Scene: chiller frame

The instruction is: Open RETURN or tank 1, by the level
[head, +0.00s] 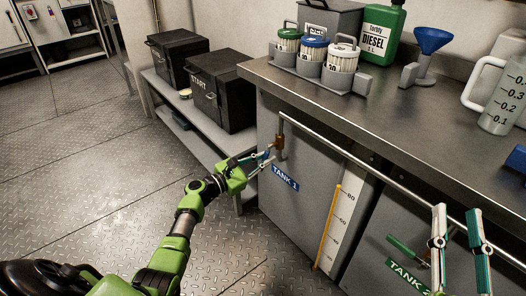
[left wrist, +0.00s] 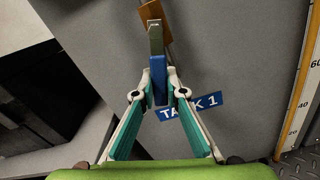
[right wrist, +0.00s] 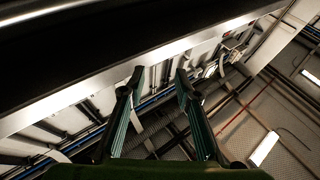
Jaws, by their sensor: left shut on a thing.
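The tank 1 valve (head: 279,143) is a brass body on a pipe at the front of the grey tank, above the blue TANK 1 label (head: 285,178). Its blue lever (left wrist: 158,82) points down and toward me in the left wrist view. My left gripper (head: 268,158) is shut on this lever, its fingers (left wrist: 158,88) on both sides of it. A level gauge (head: 328,228) with a yellow strip stands right of the label; the strip's top is near the 80 mark. My right gripper (head: 457,212) is open and empty near the bench's front rail. No RETURN label is readable.
A green lever (head: 403,246) is by the TANK 2 label (head: 408,277), close to my right gripper. A metal rail (head: 345,155) runs along the bench front. Filters, a diesel jug (head: 380,33), a funnel (head: 428,45) and a measuring jug (head: 503,95) stand on the bench. Floor at left is clear.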

